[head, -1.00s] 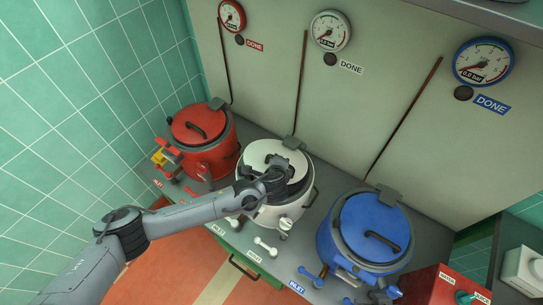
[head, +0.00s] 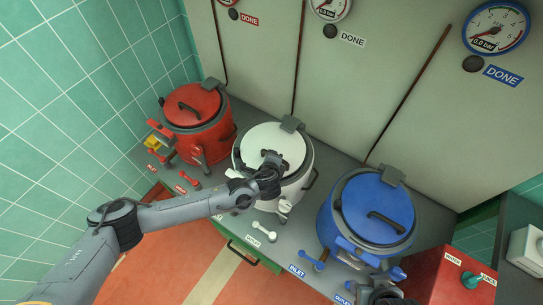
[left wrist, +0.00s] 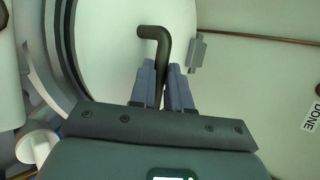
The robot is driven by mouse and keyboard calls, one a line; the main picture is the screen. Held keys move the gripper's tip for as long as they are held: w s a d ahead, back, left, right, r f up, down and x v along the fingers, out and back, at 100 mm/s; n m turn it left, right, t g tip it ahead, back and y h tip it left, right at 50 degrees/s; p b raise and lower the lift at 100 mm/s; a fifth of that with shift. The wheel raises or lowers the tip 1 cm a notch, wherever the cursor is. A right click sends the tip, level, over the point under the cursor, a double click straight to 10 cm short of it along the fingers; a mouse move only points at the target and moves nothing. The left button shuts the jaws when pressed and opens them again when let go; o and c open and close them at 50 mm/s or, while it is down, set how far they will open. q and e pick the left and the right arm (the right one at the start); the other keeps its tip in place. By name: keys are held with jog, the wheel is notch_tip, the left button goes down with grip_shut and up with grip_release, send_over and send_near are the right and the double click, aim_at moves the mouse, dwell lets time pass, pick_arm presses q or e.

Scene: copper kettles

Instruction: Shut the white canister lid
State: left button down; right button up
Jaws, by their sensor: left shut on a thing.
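The white canister (head: 290,190) stands between the red and blue ones. Its white lid (head: 262,138), hinged at the back, lies over the opening inside a dark rim. I cannot tell whether it sits fully flush. My left gripper (head: 268,162) is at the front of the lid, partly hiding it. In the left wrist view, the left gripper (left wrist: 162,88) is shut on the lid's dark bent handle (left wrist: 152,33). A dark part at the bottom edge of the head view, by the blue canister, looks like my right gripper (head: 384,293); its fingers cannot be made out.
The red canister (head: 195,122) and blue canister (head: 372,215) flank the white one, both lids down. Small valve levers and clamps line the grey counter's front. A red box (head: 462,275) with a button is at right. Gauges hang on the back wall.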

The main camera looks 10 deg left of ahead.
pick_arm(q)
jog(key=shift+s+a+f, duration=0.2)
jog(key=shift+s+f, duration=0.05)
jog(key=shift+f, duration=0.25)
jog(key=shift+s+a+f, duration=0.15)
jog(key=shift+s+f, duration=0.05)
jog(key=shift+f, duration=0.3)
jog(key=c, duration=1.1)
grip_release()
jog(key=shift+s+d+r, duration=0.2)
jog(key=shift+s+r, duration=0.2)
jog(key=shift+r, duration=0.05)
jog(key=v, duration=1)
jog(key=shift+w+r, duration=0.35)
jog(key=shift+w, duration=0.05)
jog(key=shift+d, duration=0.1)
